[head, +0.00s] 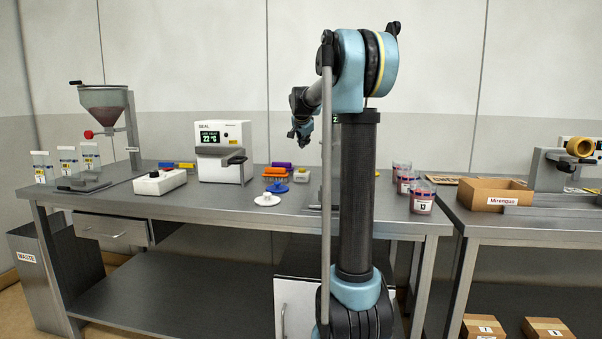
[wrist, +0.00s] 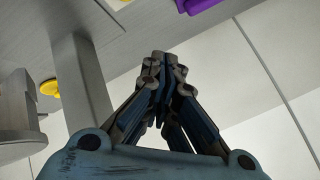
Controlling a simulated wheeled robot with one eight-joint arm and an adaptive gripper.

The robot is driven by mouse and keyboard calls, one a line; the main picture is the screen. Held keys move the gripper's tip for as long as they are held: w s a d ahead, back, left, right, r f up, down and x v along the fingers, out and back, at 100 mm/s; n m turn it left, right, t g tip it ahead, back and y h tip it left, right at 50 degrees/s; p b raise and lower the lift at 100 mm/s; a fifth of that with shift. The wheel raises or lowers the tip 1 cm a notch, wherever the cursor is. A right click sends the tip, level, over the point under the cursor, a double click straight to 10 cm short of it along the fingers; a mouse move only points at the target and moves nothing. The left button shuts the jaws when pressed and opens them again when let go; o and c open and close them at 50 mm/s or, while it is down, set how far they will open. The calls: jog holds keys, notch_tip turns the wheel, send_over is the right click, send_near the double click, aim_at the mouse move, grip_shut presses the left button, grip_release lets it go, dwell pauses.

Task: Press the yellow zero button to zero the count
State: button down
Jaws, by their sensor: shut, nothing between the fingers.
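A yellow round button-like disc (wrist: 49,87) shows at the left of the wrist view, beside a grey post (wrist: 82,90). I cannot read any label on it, so I cannot tell for sure that it is the zero button. In the head view I cannot make it out; my arm hides part of the bench there. My gripper (head: 301,138) is raised above the bench, left of my arm's column. In the wrist view its fingers (wrist: 160,68) are together, with nothing between them. It is apart from the yellow disc.
A white sealing device (head: 223,150) with a green display stands on the bench (head: 160,207). Jars (head: 422,197) stand right of my arm.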

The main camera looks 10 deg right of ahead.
aim_at(304, 169)
jog(key=shift+f, duration=3.9)
jog(key=shift+s+f, duration=0.15)
jog(key=shift+f, duration=1)
jog(key=shift+r, duration=1.25)
jog(key=shift+r, duration=2.5)
